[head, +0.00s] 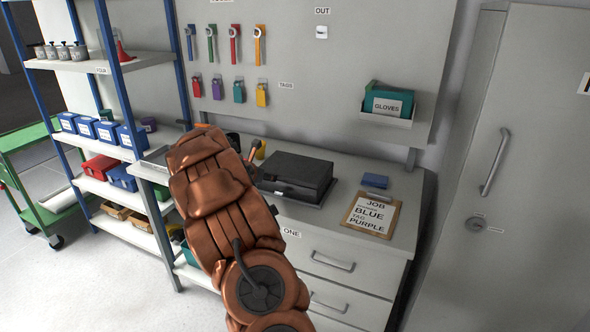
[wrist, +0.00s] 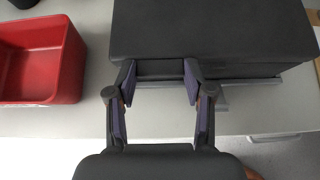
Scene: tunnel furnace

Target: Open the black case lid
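The black case (head: 297,175) sits with its lid shut on the grey bench top, right of my arm in the head view. In the wrist view the case (wrist: 215,30) fills the top right, with its front edge facing me. My gripper (wrist: 158,80) is open, its two fingers spread at this front edge. A short dark strip of the case's front shows between the fingertips. I cannot tell whether the fingers touch the case. In the head view my arm hides most of the gripper and the case's left front corner is close to it.
A red bin (wrist: 72,62) stands left of the case. A clipboard (head: 372,214) and a blue block (head: 375,181) lie on the bench (head: 335,222) to the right. Shelves (head: 100,188) stand at left, a grey cabinet at right.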

